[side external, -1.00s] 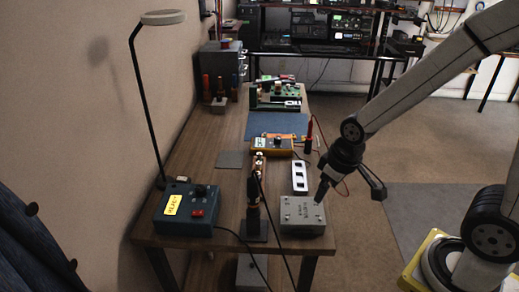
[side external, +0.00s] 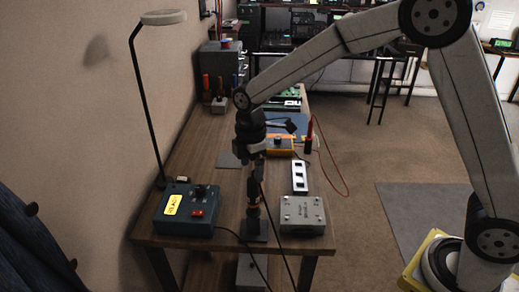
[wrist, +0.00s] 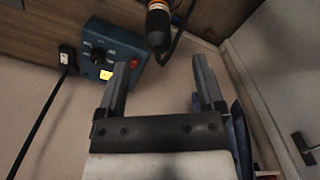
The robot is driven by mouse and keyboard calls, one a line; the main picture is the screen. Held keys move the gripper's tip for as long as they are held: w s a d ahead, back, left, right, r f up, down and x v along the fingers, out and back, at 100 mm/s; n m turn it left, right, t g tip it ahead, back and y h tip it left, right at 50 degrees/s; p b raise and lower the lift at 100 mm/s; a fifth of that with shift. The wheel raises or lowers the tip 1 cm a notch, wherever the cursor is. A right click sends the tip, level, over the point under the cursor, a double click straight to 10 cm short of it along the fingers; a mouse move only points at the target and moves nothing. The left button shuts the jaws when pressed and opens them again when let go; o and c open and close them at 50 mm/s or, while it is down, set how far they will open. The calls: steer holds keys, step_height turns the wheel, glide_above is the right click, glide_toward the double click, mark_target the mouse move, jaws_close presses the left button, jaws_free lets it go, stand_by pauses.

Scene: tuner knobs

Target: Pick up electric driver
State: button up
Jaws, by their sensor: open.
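The electric driver (side external: 253,192), black with orange bands, stands upright in a dark stand (side external: 255,229) near the front edge of the bench. A dark cord hangs from it. My gripper (side external: 258,168) is directly above the driver in the side view, pointing down, partly merged with its dark top. In the wrist view the gripper (wrist: 166,62) is open and empty between its two fingers. The driver (wrist: 158,27) appears there beyond the fingertips, roughly in line with the gap. Whether any finger touches it I cannot tell.
A blue control box (side external: 187,209) with a yellow label sits left of the stand. A grey metal box (side external: 302,214) sits close on the right. A white socket strip (side external: 299,176) and an orange meter (side external: 280,147) lie behind. A tall lamp (side external: 146,90) stands at the left edge.

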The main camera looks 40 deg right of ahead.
mark_target(253, 188)
steer(key=shift+w+d+f, duration=0.1)
steer(key=shift+d+f, duration=0.05)
steer(key=shift+f, duration=1.8)
steer(key=shift+d+f, duration=0.1)
steer(key=shift+f, duration=1.85)
jaws_close()
